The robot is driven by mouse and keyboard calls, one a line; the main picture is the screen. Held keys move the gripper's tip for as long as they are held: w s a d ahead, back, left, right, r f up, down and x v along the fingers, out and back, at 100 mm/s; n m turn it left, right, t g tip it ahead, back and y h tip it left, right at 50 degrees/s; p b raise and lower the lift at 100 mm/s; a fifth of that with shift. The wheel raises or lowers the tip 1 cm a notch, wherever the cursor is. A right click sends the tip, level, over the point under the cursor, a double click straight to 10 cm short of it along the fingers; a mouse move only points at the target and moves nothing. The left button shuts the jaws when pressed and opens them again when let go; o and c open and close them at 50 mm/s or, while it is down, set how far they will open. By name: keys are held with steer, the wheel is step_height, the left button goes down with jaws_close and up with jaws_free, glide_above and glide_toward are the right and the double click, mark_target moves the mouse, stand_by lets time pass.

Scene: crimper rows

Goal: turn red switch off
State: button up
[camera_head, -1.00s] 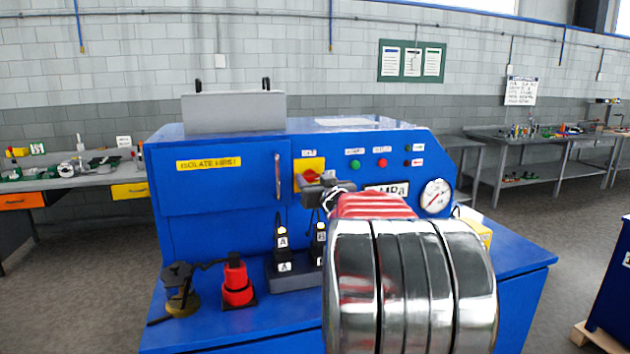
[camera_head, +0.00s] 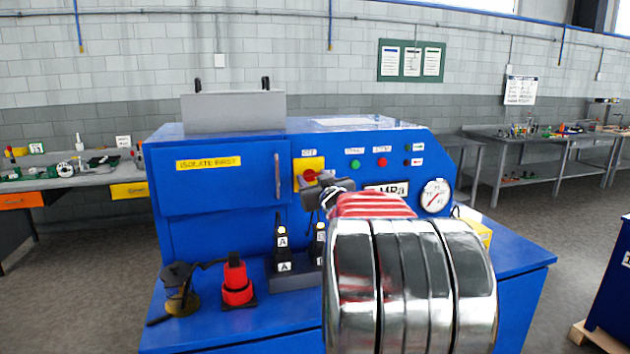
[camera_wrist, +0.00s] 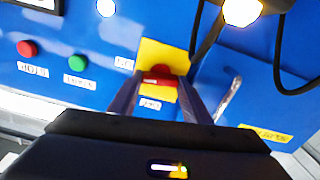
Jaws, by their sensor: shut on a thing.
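The red switch (camera_head: 309,175) sits on a yellow plate (camera_head: 310,163) on the blue machine's front panel. My gripper (camera_head: 318,189) is at the switch in the head view and hides its lower right part. In the wrist view, the red switch (camera_wrist: 160,77) lies between the two fingertips of my gripper (camera_wrist: 160,82), which are shut on its handle. The yellow plate (camera_wrist: 163,55) shows around it. The handle's exact angle is hard to tell in the head view.
Green (camera_head: 355,165) and red (camera_head: 381,163) buttons are right of the switch, with a pressure gauge (camera_head: 435,196) further right. A door handle (camera_head: 277,177) is close on the left. A red tool (camera_head: 236,283) and dark blocks stand on the ledge below.

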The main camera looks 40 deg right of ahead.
steer(key=n, duration=0.4)
steer(key=shift+f, duration=0.15)
steer(key=n, duration=0.4)
steer(key=shift+f+n, duration=0.1)
steer(key=shift+n, duration=0.2)
steer(key=n, duration=0.3)
steer(key=shift+a+f+n, duration=0.1)
steer(key=shift+n, duration=0.2)
steer(key=shift+f+n, duration=0.15)
steer(key=shift+n, duration=1.85)
steer(key=o, duration=1)
steer(key=shift+o, duration=0.2)
steer(key=shift+r, duration=0.2)
steer(key=shift+s+a, duration=0.1)
